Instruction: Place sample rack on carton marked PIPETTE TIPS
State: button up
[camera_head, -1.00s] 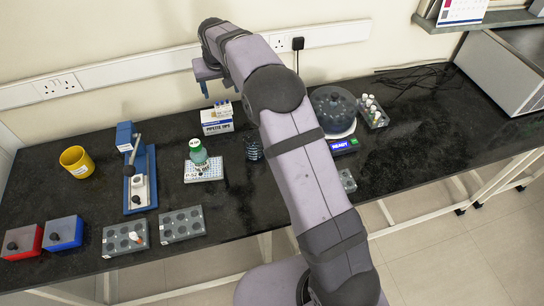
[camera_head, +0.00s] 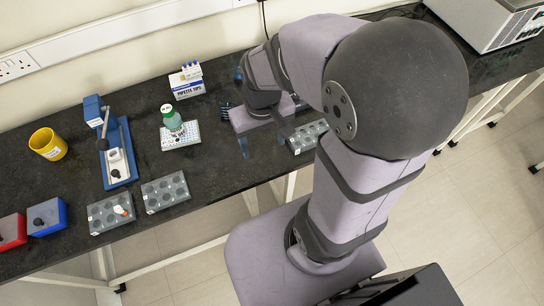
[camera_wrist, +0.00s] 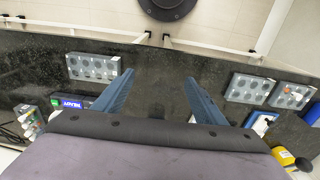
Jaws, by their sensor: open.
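The carton marked PIPETTE TIPS (camera_head: 187,86) stands at the back of the bench in the head view. A small pack of white-and-blue items sits on its top. A grey rack with round wells (camera_head: 308,136) lies near the bench's front edge, right of my gripper (camera_head: 264,140); it also shows in the wrist view (camera_wrist: 93,67). Two more grey racks lie at the left front, the outer (camera_head: 110,213) and the inner (camera_head: 165,191). I cannot tell which is the sample rack. My gripper is open and empty above the bench, fingers pointing down; its fingers show in the wrist view (camera_wrist: 164,78).
A green-capped bottle (camera_head: 171,117) stands on a white plate rack (camera_head: 181,136). A blue press (camera_head: 117,150), yellow mug (camera_head: 47,144), and red and blue boxes (camera_head: 46,217) are at left. A READY-labelled device (camera_wrist: 71,103) and a vial rack (camera_wrist: 30,117) show in the wrist view.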

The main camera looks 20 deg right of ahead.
jog(key=s, duration=0.2)
jog(key=s+f, duration=0.1)
jog(key=s, duration=0.1)
jog(key=shift+s+d+f, duration=0.15)
jog(key=shift+s, duration=0.15)
dwell(1.0)
